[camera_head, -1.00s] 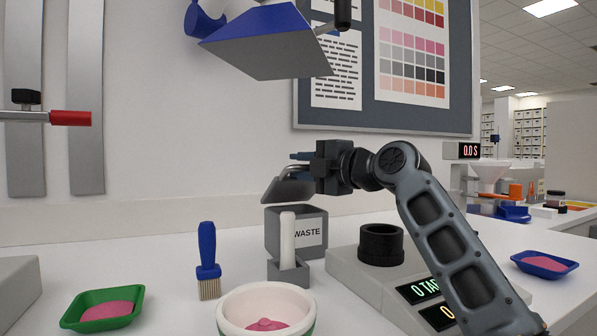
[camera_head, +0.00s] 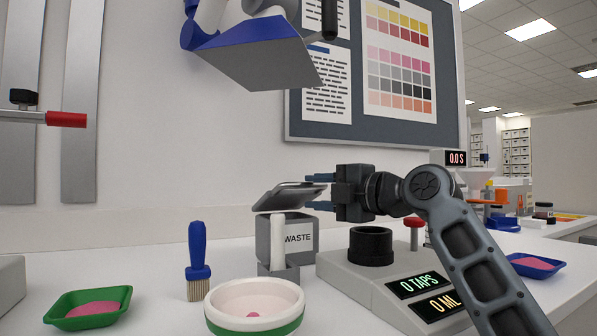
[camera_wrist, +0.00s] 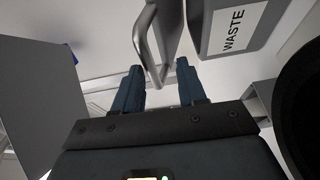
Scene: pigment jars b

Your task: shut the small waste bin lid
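The small grey waste bin (camera_head: 303,239) with its WASTE label stands on the counter by the wall; it also shows in the wrist view (camera_wrist: 250,40). Its grey lid (camera_head: 278,199) is above the bin's top, tilted, with a gap under its right side. My gripper (camera_head: 307,191) is at the lid's right edge, its fingers pointing left. In the wrist view the two blue fingers (camera_wrist: 159,65) are apart, and a grey loop handle (camera_wrist: 143,40) reaches down between or just in front of the tips. I cannot tell whether they touch it.
A white upright piece (camera_head: 279,242) in a small grey holder stands in front of the bin. Nearby are a blue brush (camera_head: 198,255), a white-and-green bowl (camera_head: 255,318), a green tray (camera_head: 62,308) and a dispenser with displays (camera_head: 345,275). A blue-edged panel (camera_head: 265,60) hangs above.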

